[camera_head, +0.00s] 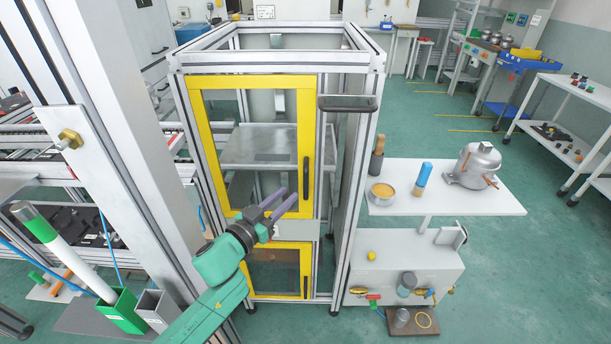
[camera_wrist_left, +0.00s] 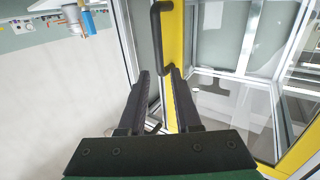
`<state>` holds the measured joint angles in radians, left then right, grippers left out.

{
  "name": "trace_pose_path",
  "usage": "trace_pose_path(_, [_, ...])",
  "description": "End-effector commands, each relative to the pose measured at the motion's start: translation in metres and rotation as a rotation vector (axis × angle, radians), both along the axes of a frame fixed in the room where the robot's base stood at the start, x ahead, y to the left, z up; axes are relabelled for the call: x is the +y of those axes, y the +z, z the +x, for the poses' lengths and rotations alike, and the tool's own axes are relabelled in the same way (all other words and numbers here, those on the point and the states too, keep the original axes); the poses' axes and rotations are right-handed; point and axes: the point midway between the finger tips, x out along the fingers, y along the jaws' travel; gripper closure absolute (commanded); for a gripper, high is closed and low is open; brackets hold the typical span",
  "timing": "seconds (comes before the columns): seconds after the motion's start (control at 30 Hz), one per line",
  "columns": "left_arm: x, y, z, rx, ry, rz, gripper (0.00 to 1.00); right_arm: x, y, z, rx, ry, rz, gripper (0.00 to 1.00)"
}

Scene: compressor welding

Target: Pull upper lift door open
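The upper lift door (camera_head: 202,140) is a yellow frame with a clear pane on the front of the metal cabinet, and it looks shut. Its black vertical handle (camera_head: 306,178) is on the door's right side; the handle also shows in the left wrist view (camera_wrist_left: 156,38), ahead of my fingertips. My left gripper (camera_head: 284,199) is in front of the door's lower right part, left of and below the handle in the head view. In the left wrist view its fingers (camera_wrist_left: 160,72) are apart with nothing held between them; contact with the handle cannot be told. My right gripper is not in view.
A lower yellow-framed door (camera_head: 275,246) is below. To the right, a white shelf (camera_head: 425,205) holds a metal compressor (camera_head: 475,166), a blue-topped bottle (camera_head: 423,175) and a bowl. A green holder (camera_head: 122,312) stands at lower left. The floor further right is open.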

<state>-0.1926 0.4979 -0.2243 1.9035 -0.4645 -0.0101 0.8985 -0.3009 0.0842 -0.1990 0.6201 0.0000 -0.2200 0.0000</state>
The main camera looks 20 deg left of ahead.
Motion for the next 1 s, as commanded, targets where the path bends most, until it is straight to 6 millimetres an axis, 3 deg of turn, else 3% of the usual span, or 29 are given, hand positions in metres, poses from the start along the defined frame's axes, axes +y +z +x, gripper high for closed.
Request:
trace_pose_path(0.2, [-0.019, 0.003, 0.054, -0.002, 0.002, -0.002, 0.68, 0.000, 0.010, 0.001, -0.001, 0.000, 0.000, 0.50])
trace_pose_path(0.4, [-0.030, 0.001, 0.083, -0.001, 0.000, -0.001, 0.68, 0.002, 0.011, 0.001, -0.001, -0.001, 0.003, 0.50])
trace_pose_path(0.67, [-0.031, 0.000, 0.086, 0.001, 0.000, 0.000, 0.68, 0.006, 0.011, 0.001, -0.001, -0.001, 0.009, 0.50])
trace_pose_path(0.77, [-0.031, 0.000, 0.086, 0.001, 0.000, 0.000, 0.98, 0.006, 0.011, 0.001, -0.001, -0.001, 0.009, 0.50])
trace_pose_path(1.0, [-0.031, 0.000, 0.086, 0.001, 0.000, 0.000, 1.00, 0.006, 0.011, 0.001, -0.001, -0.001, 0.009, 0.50])
